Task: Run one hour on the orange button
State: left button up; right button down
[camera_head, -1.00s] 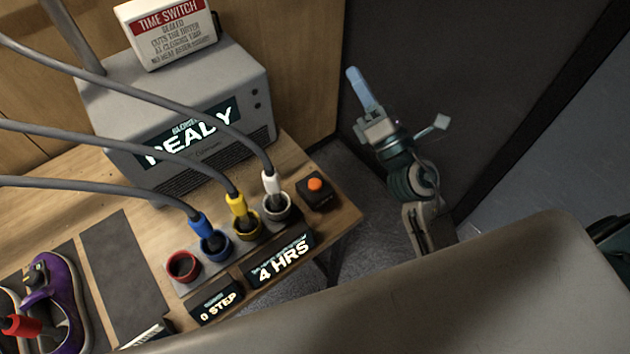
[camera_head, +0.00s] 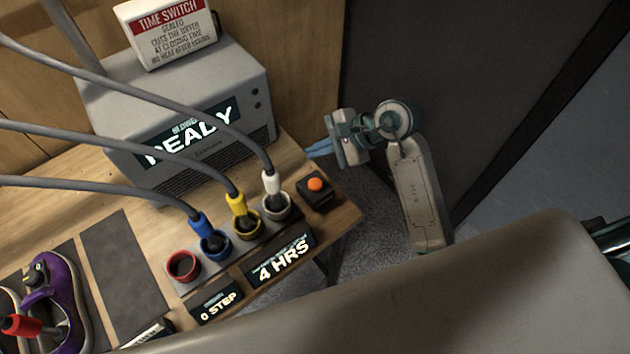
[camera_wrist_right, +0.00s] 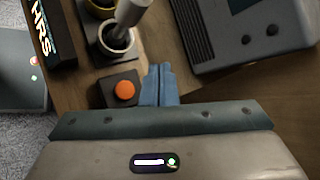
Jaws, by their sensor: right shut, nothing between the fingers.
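The orange button (camera_head: 315,184) sits on a small black box (camera_head: 318,197) at the right end of the wooden table. In the right wrist view the orange button (camera_wrist_right: 124,90) is just left of my blue fingertips. My right gripper (camera_head: 316,149) is shut and empty, behind and above the button, apart from it. In the right wrist view its fingers (camera_wrist_right: 159,82) are together. The display (camera_head: 282,261) reads "4 HRS", and a smaller one (camera_head: 216,304) reads "0 STEP". My left gripper is not in view.
A grey blower unit (camera_head: 190,120) showing "READY" stands behind, with a time switch sign (camera_head: 172,32) on top. Blue, yellow and white plugs sit in sockets; the red socket (camera_head: 183,266) is empty.

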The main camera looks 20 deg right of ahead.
aim_at(320, 184)
jog(key=shift+s+d+f, duration=0.1)
jog(key=shift+d+f, duration=0.2)
jog(key=shift+d, duration=0.05)
jog(key=shift+f, duration=0.15)
notch_tip(320, 184, down, 8)
jog(key=b, duration=0.4)
jog(key=shift+b, duration=0.3)
jog(key=shift+f+b, duration=0.25)
jog(key=shift+b, duration=0.05)
dwell(1.5)
jog(key=shift+f+b, duration=0.4)
jog(key=shift+b, duration=0.25)
jog(key=shift+f+b, duration=0.55)
jog(key=shift+b, duration=0.1)
dwell(0.6)
jog(key=shift+r, duration=0.2)
jog(key=shift+r+p, duration=0.35)
jog(key=shift+r, duration=0.45)
